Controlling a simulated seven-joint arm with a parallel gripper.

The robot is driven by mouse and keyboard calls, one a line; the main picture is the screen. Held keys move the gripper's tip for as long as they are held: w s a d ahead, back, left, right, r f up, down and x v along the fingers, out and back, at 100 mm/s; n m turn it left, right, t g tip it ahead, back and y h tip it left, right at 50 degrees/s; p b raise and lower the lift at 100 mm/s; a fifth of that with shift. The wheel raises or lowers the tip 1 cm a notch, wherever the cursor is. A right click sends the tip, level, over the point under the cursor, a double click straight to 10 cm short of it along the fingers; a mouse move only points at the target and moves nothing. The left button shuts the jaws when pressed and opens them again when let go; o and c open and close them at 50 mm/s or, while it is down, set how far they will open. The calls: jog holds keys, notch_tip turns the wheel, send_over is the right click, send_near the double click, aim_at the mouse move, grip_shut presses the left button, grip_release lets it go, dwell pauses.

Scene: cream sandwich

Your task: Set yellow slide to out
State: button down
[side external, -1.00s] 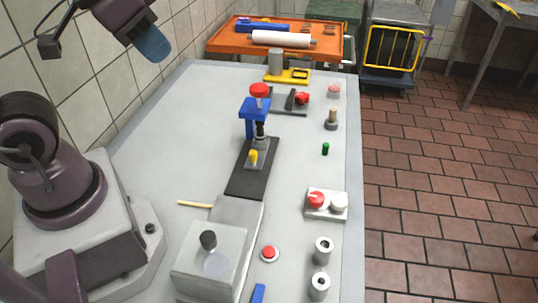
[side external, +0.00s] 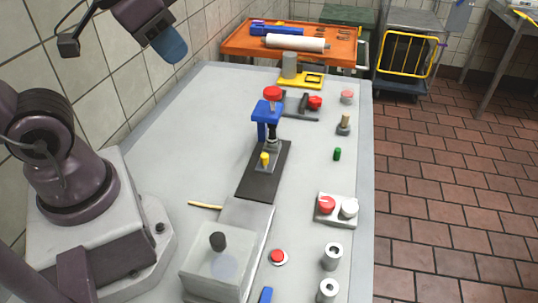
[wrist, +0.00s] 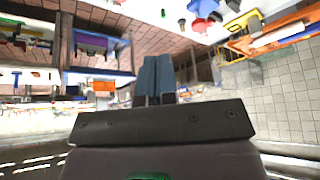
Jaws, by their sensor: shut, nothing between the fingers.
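Two yellow parts are on the table, and I cannot tell for sure which one is the yellow slide. A small upright yellow knob (side external: 264,159) stands on a black plate (side external: 260,185) at the middle of the table, just in front of a blue press-like stand (side external: 267,112). A flat yellow piece with a square opening (side external: 313,79) lies at the far end, beside a grey cylinder (side external: 290,63). My gripper (side external: 172,50) hangs high at the upper left, far from both. Its blue fingers are together and empty in the wrist view (wrist: 156,78).
A box with a dark knob (side external: 218,241) stands in front. Red and white knobs (side external: 336,208), a red button (side external: 278,257), grey cylinders (side external: 331,256) and a green peg (side external: 337,154) line the right side. An orange tray (side external: 240,50) is beyond. The table's left part is mostly clear.

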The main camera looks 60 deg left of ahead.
jog(key=c, duration=1.6)
grip_release()
jog(key=o, duration=0.4)
jog(key=shift+w+f, duration=0.1)
jog(key=shift+f, duration=0.25)
jog(key=shift+c, duration=0.2)
jog(key=shift+o, duration=1.1)
jog(key=w+a+f+n+g, duration=0.1)
jog(key=w+f+n+g, duration=0.2)
jog(key=w+f+g, duration=0.2)
jog(key=w+f, duration=0.3)
jog(key=f, duration=0.2)
jog(key=shift+w+a+n, duration=0.25)
jog(key=shift+w+n, duration=0.05)
jog(key=shift+w, duration=0.1)
jog(key=n, duration=0.8)
send_near(265, 156)
jog(key=shift+g, duration=0.3)
jog(key=f, duration=0.9)
jog(key=shift+w+a+f, duration=0.1)
jog(key=shift+w+f, duration=0.15)
jog(key=shift+f, duration=0.15)
